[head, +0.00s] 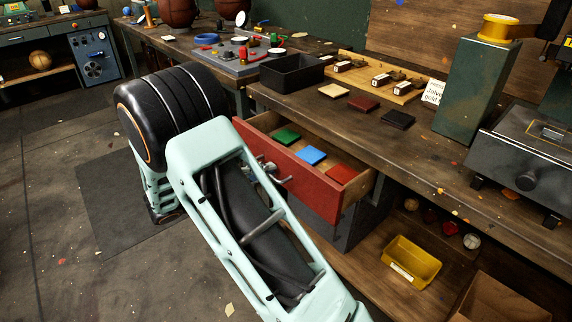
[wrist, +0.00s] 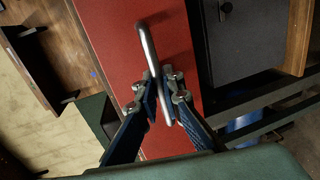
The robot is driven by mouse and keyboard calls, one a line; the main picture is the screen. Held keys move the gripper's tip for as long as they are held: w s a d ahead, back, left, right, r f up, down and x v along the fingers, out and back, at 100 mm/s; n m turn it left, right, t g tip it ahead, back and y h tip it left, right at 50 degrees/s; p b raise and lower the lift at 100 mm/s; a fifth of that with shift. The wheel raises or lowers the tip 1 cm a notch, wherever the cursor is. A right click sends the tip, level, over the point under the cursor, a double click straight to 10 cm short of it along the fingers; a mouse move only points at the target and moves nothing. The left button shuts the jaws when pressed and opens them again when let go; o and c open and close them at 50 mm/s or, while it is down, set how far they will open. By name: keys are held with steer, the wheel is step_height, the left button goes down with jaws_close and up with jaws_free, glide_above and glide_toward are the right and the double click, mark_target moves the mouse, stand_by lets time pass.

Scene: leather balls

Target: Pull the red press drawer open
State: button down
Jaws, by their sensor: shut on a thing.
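The red press drawer (head: 312,188) stands pulled out from under the workbench in the head view, with green, blue and red pieces lying inside. Its red front (wrist: 105,45) fills the middle of the wrist view. A metal bar handle (wrist: 147,42) is fixed to that front. My gripper (wrist: 164,92) is shut on the handle, its two fingers on either side of the bar. In the head view my gripper (head: 266,171) is at the drawer front, partly hidden by my arm.
The workbench top (head: 440,150) carries a black tray (head: 292,75), flat leather squares (head: 363,103) and a green press column (head: 470,95). A yellow bin (head: 411,262) sits on the lower shelf. The floor (head: 60,220) left of the drawer is largely clear.

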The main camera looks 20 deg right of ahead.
steer(key=f+v, duration=0.2)
steer(key=v, duration=0.7)
steer(key=f+b+v, duration=0.1)
steer(key=v, duration=0.8)
steer(key=shift+s+a+f, duration=0.2)
steer(key=shift+a+f, duration=0.2)
steer(key=shift+a, duration=0.1)
steer(key=c, duration=2.1)
jaws_free()
steer(key=v, duration=1.2)
steer(key=shift+w, duration=0.1)
